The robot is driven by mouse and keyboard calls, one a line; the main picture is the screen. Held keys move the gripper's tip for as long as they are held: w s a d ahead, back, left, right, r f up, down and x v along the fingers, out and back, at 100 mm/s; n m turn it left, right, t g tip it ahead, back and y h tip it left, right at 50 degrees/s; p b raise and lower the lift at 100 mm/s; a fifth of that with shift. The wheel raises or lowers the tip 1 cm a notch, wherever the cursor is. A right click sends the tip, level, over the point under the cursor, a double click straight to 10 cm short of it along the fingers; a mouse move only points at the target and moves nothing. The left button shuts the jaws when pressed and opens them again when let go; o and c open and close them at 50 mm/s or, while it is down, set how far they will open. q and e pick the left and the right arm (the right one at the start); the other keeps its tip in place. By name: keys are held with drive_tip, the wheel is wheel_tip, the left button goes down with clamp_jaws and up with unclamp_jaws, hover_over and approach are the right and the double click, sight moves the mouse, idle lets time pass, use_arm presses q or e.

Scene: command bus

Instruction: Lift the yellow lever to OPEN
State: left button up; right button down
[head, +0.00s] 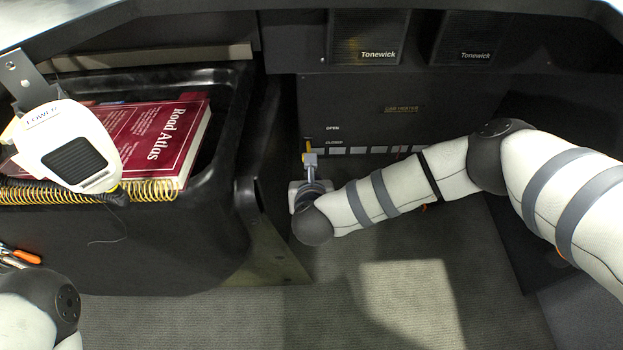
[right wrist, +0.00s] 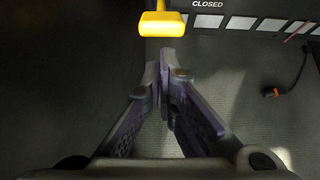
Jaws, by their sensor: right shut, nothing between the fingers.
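The yellow lever (right wrist: 162,23) shows at the top of the right wrist view, just left of the CLOSED label. In the head view only a small yellow part of the lever (head: 308,146) shows, between the OPEN and CLOSED labels at the left end of the heater panel. My right gripper (right wrist: 167,62) is shut and empty, its fingertips just below the lever in that picture, with a small gap showing. In the head view my right gripper (head: 310,163) is partly hidden by my wrist and overlaps the lever's lower end.
The dark car heater panel (head: 400,108) has a row of pale rectangles. A black console bin (head: 235,120) holding a red Road Atlas (head: 150,135) stands close left of my right gripper. A white handheld unit (head: 68,145) hangs over it. The grey floor (head: 400,300) is open.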

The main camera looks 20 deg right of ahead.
use_arm(q)
drive_tip(key=shift+w+r+p, duration=0.25)
drive_tip(key=shift+r+p, duration=0.3)
drive_tip(key=shift+r, duration=0.1)
use_arm(e)
drive_tip(key=shift+w+d+r, duration=0.1)
drive_tip(key=shift+w+r, duration=0.05)
drive_tip(key=shift+r, duration=0.35)
drive_tip(key=shift+w+r, duration=0.15)
drive_tip(key=shift+r, duration=0.35)
